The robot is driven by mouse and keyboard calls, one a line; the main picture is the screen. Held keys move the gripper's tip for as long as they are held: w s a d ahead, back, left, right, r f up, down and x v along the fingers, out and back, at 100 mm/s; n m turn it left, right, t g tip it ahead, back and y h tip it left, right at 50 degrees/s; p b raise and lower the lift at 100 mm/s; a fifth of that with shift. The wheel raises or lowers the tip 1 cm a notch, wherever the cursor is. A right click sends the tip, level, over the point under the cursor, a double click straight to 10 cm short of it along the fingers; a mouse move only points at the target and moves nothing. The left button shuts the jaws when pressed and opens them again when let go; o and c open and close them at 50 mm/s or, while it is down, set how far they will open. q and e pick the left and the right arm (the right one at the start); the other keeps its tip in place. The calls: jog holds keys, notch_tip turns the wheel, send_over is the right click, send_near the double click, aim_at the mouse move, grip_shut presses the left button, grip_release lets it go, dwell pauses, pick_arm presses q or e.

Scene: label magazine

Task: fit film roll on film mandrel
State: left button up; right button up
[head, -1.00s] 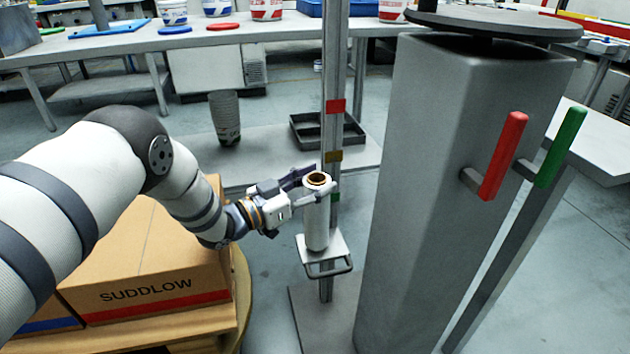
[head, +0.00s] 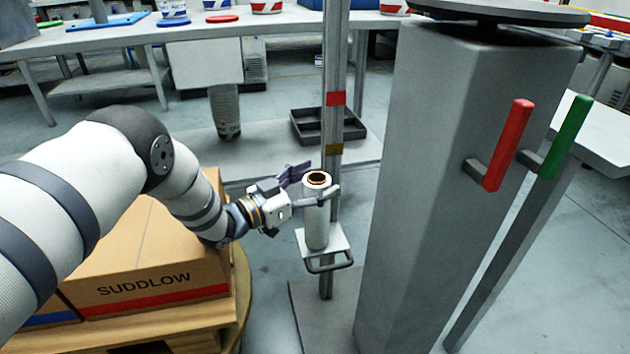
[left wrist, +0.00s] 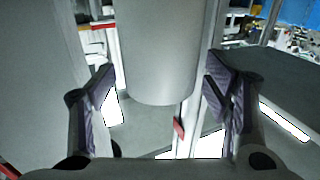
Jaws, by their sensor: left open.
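The film roll (head: 317,222), a pale grey-white cylinder with a brown core at its top, stands upright on a small plate (head: 340,241) on the upright post. In the left wrist view gaps show between both fingers and the roll. I cannot make out the film mandrel; if it is inside the roll, it is hidden. My right gripper is not in view.
The post (head: 335,120) with coloured bands rises right behind the roll. A large grey column (head: 430,190) with red (head: 508,145) and green (head: 566,136) handles stands to the right. A SUDDLOW carton (head: 150,255) lies under my left arm. A workbench (head: 200,32) runs along the back.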

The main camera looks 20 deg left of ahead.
pick_arm(q)
jog(key=v, duration=0.7)
jog(key=shift+s+a, duration=0.2)
jog(key=shift+s, duration=0.05)
jog(key=shift+f, duration=0.1)
